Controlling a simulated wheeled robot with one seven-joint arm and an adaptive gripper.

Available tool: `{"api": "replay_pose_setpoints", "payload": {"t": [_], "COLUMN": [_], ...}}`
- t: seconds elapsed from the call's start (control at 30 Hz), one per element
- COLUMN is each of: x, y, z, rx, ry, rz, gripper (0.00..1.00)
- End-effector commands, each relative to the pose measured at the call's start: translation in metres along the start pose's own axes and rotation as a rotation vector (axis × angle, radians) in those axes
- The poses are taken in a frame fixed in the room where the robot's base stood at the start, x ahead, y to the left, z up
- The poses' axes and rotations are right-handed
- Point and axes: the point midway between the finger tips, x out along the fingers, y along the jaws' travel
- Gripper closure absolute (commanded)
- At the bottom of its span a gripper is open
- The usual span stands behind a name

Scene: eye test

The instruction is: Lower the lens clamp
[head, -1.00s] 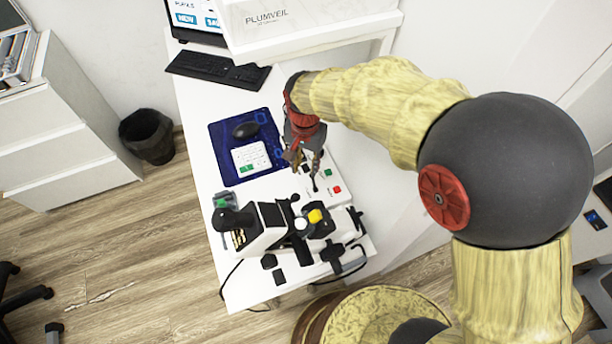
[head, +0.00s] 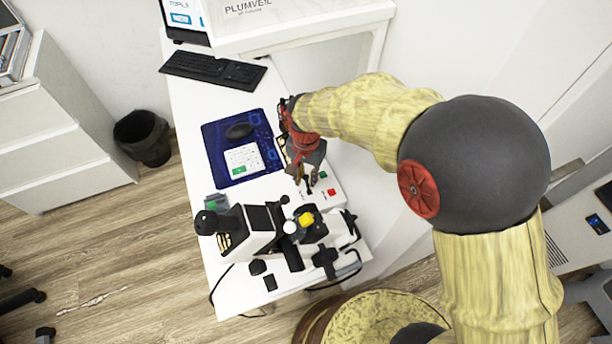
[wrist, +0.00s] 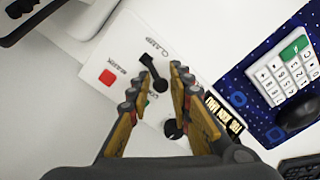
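A white control box (head: 334,204) with a green and a red button stands on the table, partly under my arm in the head view. In the wrist view its white top (wrist: 110,110) bears the printed word CLAMP, a red button (wrist: 108,77), a black lever (wrist: 147,63) and a round black knob (wrist: 172,129). The lever's lower end lies in the gap between my fingertips. My gripper (head: 308,184) is just over the box; it also shows in the wrist view (wrist: 160,84), with its fingers apart. I cannot tell whether they touch the lever.
A black-and-white lens instrument (head: 262,228) stands at the table's near end, close to the box. A blue mat (head: 217,150) with a mouse and a white keypad (head: 244,159) lies to the left. A keyboard (head: 213,70) is farther back. A white raised unit (head: 300,25) stands behind.

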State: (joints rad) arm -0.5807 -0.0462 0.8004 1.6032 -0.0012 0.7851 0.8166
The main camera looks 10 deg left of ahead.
Motion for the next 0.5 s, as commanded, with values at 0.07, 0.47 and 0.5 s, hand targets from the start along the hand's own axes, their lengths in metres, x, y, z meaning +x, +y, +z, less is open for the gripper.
{"api": "replay_pose_setpoints", "payload": {"t": [0.07, 0.47, 0.5], "x": [-0.0002, -0.0008, -0.0009], "y": [-0.0008, -0.0021, -0.0022], "z": [0.0001, -0.0003, -0.0003], "rx": [0.001, 0.001, 0.001], "ry": [0.0, 0.002, 0.002], "rz": [-0.002, -0.005, -0.006], "gripper": [0.88, 1.0, 1.0]}}
